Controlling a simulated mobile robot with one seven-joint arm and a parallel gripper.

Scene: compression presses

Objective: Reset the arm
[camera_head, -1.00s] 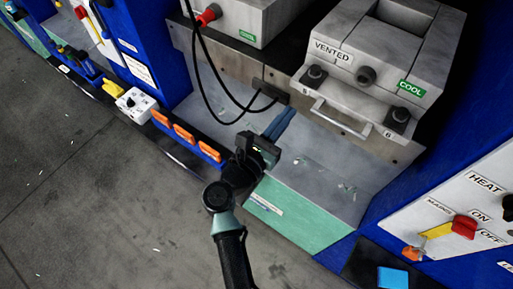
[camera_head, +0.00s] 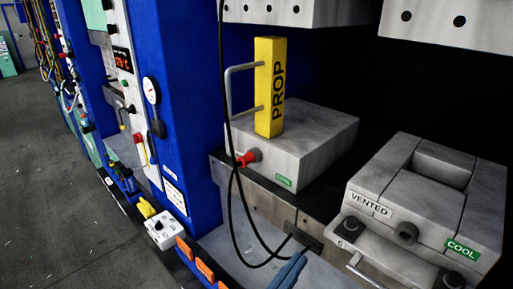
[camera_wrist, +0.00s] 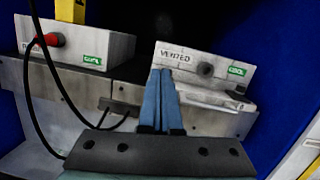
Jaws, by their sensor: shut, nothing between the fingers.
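My gripper (camera_head: 301,258) shows at the bottom edge of the head view as blue fingers in front of the press's lower ledge. The rest of my arm is below that picture. In the wrist view, the gripper's blue fingers (camera_wrist: 162,72) are together and empty, pointing towards the block marked VENTED (camera_wrist: 188,58). I cannot tell the exact gap to the press.
The VENTED block (camera_head: 425,205) with its COOL tag is at right. A grey block (camera_head: 300,150) at left carries a yellow PROP (camera_head: 270,88). A black cable (camera_head: 233,205) loops near my gripper. Blue press columns (camera_head: 190,90) and grey floor (camera_head: 60,230) lie left.

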